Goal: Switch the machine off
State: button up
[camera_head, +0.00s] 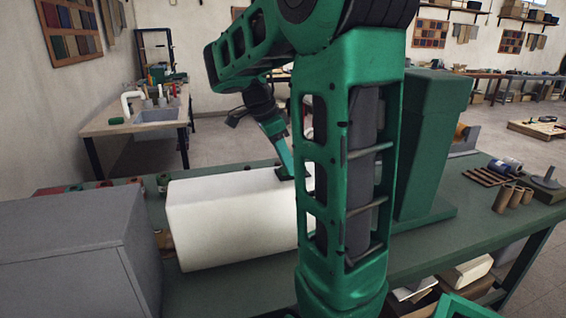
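A tall green machine (430,140) with a sloped top and a flat base stands on the green workbench (245,293), right of centre. My own arm covers its left part. I see no switch on the faces that show. A large white block-like body (235,215) lies on the bench left of my arm; I cannot tell whether it belongs to the machine. My gripper (286,174) points down at the white body's top, near its right end, partly hidden by my arm. Whether it touches is unclear. I cannot tell whether its fingers are open or shut.
A grey cabinet (65,262) fills the lower left. Spools (163,180) line the bench's back left edge. Brown rolls (510,198) and wooden strips (484,177) lie on the right end. A sink table (140,125) stands behind, with open floor between.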

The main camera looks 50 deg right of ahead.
jog(key=shift+d, duration=0.1)
jog(key=shift+s+d+r+t+y, duration=0.15)
jog(key=shift+d+t+y, duration=0.1)
jog(key=shift+t+y, duration=0.4)
jog(key=shift+s+d+r+t+y, duration=0.1)
jog(key=shift+d+t+y, duration=0.2)
jog(key=shift+y, duration=0.65)
jog(key=shift+a, duration=0.1)
jog(key=o, duration=1)
jog(key=shift+o, duration=0.2)
notch_tip(320, 180, up, 11)
jog(key=shift+w+a+f, duration=0.2)
jog(key=shift+w+a, duration=0.1)
